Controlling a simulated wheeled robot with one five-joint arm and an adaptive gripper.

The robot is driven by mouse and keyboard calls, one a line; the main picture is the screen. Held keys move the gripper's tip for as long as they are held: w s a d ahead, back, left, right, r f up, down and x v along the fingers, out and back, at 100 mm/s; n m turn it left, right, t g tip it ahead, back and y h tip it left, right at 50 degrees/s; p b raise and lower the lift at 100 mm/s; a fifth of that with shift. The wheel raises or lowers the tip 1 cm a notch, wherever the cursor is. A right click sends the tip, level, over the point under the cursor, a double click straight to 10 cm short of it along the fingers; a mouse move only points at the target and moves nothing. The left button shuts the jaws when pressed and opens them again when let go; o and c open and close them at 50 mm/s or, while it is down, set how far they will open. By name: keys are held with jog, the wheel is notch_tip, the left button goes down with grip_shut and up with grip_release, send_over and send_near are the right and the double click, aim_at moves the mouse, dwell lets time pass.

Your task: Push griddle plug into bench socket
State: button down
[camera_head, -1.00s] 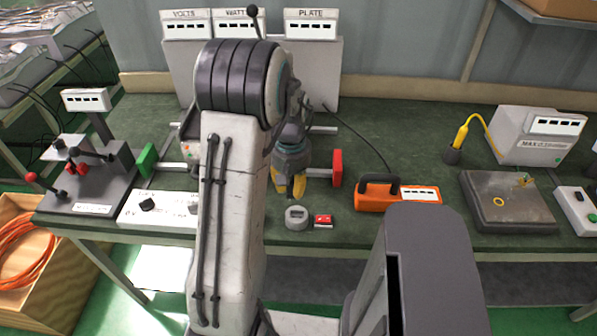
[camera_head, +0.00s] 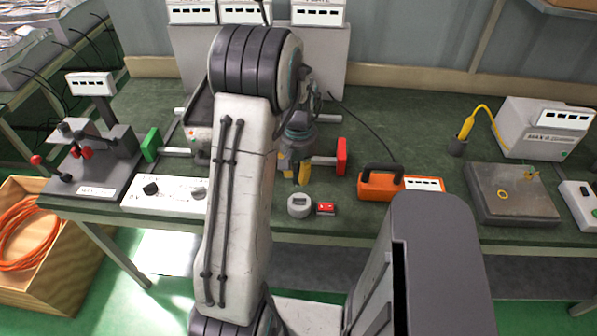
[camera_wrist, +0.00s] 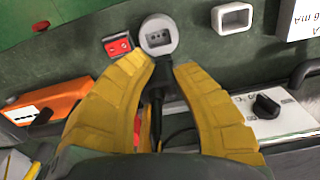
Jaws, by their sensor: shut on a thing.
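The black plug (camera_wrist: 157,85) is between the two yellow fingers of my gripper (camera_wrist: 162,68) in the wrist view, with a dark lead running back from it. My gripper (camera_head: 297,172) is shut on it. The bench socket (camera_wrist: 158,36) is a round grey block with dark holes in its face, just ahead of the plug in the wrist view. In the head view the socket (camera_head: 299,205) lies on the bench just in front of the fingertips. The plug appears apart from the socket; the exact gap is hard to tell.
A small red block (camera_head: 326,209) sits right beside the socket. An orange box (camera_head: 380,187) with a black handle stands to the right. A white control box (camera_head: 165,194) with knobs is to the left. A dark flat plate (camera_head: 510,197) lies further right.

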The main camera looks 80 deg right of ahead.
jog(key=shift+f, duration=0.15)
jog(key=b, duration=0.3)
send_over(298, 197)
jog(key=a, duration=0.2)
jog(key=shift+s+d+f, duration=0.1)
jog(key=shift+d+f, duration=0.05)
jog(key=shift+f, duration=1.2)
jog(key=shift+s+d+f, duration=0.1)
jog(key=shift+f, duration=1.25)
jog(key=shift+f+b, duration=1.85)
jog(key=shift+f, duration=0.35)
jog(key=c, duration=1.1)
grip_release()
jog(key=shift+o, duration=0.2)
jog(key=shift+r, duration=0.15)
notch_tip(298, 197, up, 12)
jog(key=shift+f, duration=0.1)
